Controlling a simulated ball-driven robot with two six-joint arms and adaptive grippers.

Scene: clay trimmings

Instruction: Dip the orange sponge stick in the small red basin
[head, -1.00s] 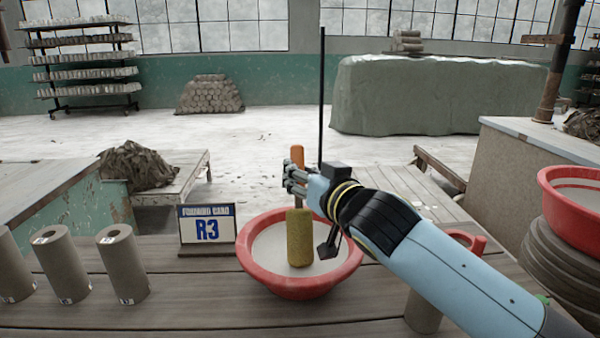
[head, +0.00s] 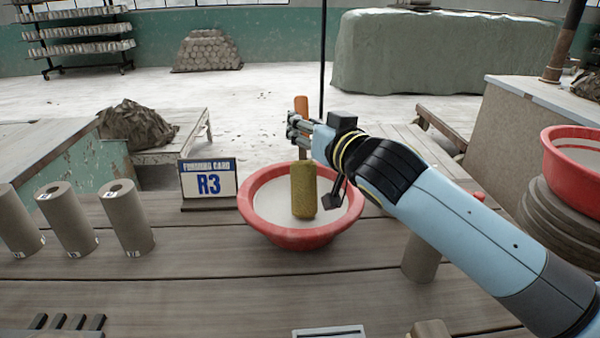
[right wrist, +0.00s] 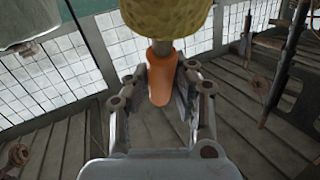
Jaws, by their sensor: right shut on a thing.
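The orange sponge stick has an orange handle (head: 302,106) and a yellow-brown sponge (head: 303,190) at its lower end. It hangs upright, sponge down. My right gripper (head: 296,130) is shut on the handle; in the right wrist view the fingers (right wrist: 160,108) close around the orange handle (right wrist: 161,82), with the sponge (right wrist: 165,18) beyond. The red basin (head: 258,226) with whitish contents stands on the plank table, and the sponge appears within its outline. I cannot tell whether the sponge tip touches the contents. My left gripper is not in view.
Another red basin (head: 567,180) sits on a grey stack (head: 555,228) at right. A grey cylinder (head: 420,262) stands below my forearm. The front planks are partly clear.

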